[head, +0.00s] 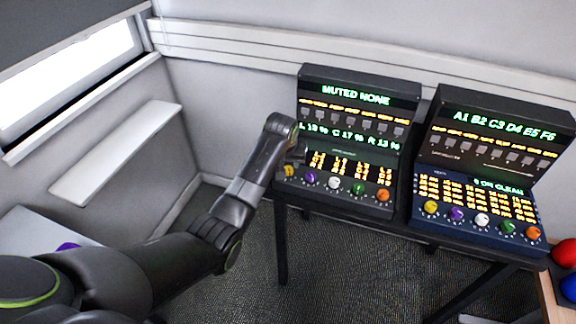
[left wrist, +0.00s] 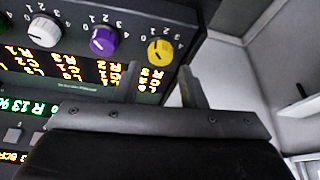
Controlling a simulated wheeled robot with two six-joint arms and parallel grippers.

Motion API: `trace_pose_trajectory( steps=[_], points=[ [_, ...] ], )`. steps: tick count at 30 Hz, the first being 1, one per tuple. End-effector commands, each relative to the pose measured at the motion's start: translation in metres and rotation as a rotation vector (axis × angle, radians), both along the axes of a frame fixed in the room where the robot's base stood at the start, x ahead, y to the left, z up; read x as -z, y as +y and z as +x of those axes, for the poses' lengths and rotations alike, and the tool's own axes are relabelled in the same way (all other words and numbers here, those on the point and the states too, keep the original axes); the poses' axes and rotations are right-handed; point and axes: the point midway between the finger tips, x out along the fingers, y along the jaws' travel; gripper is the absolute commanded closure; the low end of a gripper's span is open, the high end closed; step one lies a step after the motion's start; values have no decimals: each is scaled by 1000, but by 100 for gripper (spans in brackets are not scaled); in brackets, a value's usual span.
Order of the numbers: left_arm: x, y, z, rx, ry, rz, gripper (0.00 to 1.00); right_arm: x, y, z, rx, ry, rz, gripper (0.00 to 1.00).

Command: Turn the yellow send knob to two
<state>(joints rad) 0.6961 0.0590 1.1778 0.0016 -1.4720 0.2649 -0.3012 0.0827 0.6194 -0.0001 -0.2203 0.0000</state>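The left console (head: 345,205) has a row of knobs along its front: yellow (head: 289,171), purple (head: 310,177), white (head: 335,183), green and orange. In the left wrist view, seen upside down, its yellow knob (left wrist: 160,52) has a dark pointer mark and a numbered scale around it; I cannot read its setting surely. My left gripper (head: 297,152) is at the console's left end, by the yellow knob. In the left wrist view its fingers (left wrist: 159,78) are apart with nothing between them, and the yellow knob sits just beyond the tips. My right gripper is not in view.
The right console (head: 475,190) has another row of knobs, with its own yellow knob (head: 431,207). Both consoles stand on a dark table. Red (head: 566,252) and blue (head: 569,286) round things are at the right edge. A white wall shelf (head: 118,150) is at left.

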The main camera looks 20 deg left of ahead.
Motion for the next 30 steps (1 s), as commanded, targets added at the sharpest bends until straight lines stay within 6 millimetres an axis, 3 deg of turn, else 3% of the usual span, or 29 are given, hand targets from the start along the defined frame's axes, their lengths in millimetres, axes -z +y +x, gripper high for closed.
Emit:
trace_pose_trajectory(
  steps=[9, 23, 30],
  points=[
    [32, 2, 13, 0, 1, 1, 62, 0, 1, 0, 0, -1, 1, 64],
    [39, 2, 16, 0, -1, 0, 62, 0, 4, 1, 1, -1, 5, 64],
    [39, 3, 16, 0, 0, 0, 92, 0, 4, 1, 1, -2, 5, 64]
  ],
)
